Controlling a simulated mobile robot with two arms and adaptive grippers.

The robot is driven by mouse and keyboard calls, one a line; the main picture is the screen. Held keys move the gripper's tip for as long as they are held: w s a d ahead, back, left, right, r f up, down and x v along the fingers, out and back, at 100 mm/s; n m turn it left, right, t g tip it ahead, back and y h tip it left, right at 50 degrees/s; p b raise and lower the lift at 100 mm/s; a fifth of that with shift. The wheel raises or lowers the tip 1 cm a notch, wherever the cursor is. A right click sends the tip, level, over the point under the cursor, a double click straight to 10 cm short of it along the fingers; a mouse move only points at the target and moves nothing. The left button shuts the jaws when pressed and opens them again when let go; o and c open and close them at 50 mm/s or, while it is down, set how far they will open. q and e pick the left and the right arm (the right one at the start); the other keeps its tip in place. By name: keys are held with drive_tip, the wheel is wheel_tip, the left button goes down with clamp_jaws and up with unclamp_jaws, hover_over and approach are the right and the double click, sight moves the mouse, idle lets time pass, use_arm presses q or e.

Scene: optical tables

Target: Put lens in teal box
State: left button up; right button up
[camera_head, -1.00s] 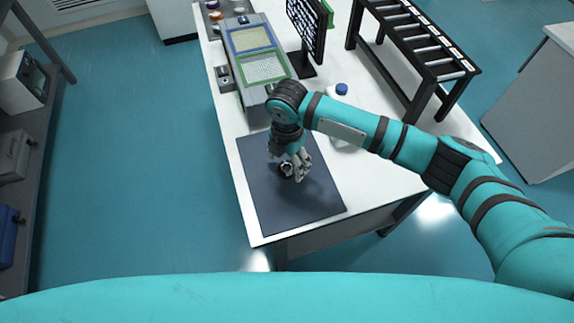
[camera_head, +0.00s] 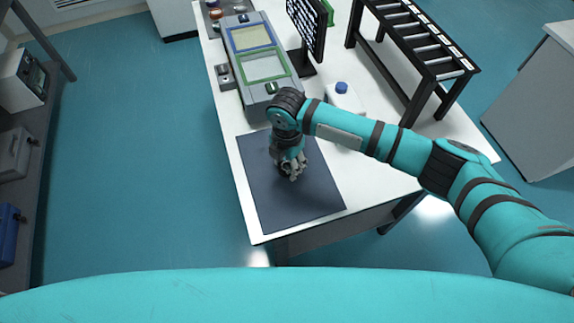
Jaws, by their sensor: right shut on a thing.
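My right gripper (camera_head: 292,173) points down over the dark mat (camera_head: 300,207) on the white table. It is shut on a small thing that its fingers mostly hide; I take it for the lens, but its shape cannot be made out. No teal box can be clearly told in this view. My left gripper is not in view.
A grey machine with a blue-framed panel (camera_head: 251,38) and a green-framed panel (camera_head: 264,67) stands behind the mat. The mat's front is clear.

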sight(287, 165)
drive_tip(key=shift+r, duration=0.5)
wheel_tip(287, 165, up, 2)
drive_tip(key=shift+r+b, duration=0.25)
drive_tip(key=shift+b, duration=0.55)
drive_tip(key=s, duration=0.5)
drive_tip(key=s+r+b, duration=0.1)
drive_tip(key=s, duration=0.4)
drive_tip(key=s+b, duration=0.1)
drive_tip(key=s, duration=0.3)
drive_tip(key=shift+s+r, duration=0.15)
drive_tip(key=shift+s, duration=0.25)
drive_tip(key=shift+s+r, duration=0.1)
drive_tip(key=shift+s, duration=0.55)
